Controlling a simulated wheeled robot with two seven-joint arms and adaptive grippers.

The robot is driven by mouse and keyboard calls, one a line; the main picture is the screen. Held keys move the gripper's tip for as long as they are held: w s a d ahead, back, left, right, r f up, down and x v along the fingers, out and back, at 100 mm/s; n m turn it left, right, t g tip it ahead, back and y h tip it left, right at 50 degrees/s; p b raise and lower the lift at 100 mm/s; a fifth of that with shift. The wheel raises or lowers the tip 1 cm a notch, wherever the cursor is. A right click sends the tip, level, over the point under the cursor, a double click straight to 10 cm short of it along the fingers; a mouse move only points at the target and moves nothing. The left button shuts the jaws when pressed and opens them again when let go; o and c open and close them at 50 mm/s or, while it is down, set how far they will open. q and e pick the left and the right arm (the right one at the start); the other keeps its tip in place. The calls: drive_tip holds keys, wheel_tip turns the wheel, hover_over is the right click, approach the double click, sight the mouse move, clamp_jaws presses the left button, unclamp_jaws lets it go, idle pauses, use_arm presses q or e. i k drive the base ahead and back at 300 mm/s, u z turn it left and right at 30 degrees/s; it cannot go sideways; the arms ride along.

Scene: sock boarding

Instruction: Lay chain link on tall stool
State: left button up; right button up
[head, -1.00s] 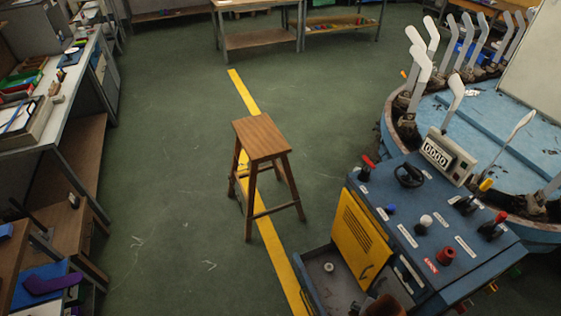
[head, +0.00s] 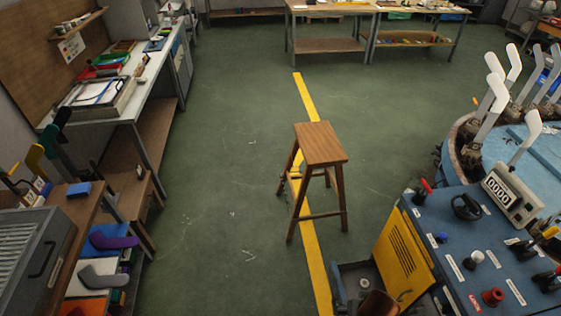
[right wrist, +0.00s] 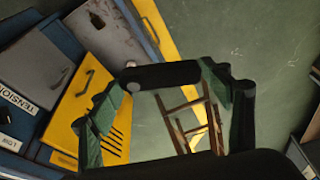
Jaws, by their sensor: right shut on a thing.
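The tall stool (head: 321,145) is brown wood with a flat square seat and splayed legs. It stands upright on the green floor, its seat bare, right of centre in the head view. Its legs and rungs (right wrist: 188,110) show beyond my right gripper in the right wrist view. My right gripper (right wrist: 160,88) is shut on a dark bar-like piece, the chain link (right wrist: 165,75), which spans between its green-padded fingertips. The gripper is apart from the stool. Neither gripper shows in the head view.
A blue control console (head: 475,250) with levers and a yellow door (head: 403,258) stands right of the stool. A yellow line (head: 307,98) runs along the floor under it. Workbenches line the left side and back (head: 327,45). The floor left of the stool is clear.

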sight(321, 145)
drive_tip(key=u, duration=0.75)
drive_tip(key=i, duration=3.55)
drive_tip(key=z, duration=1)
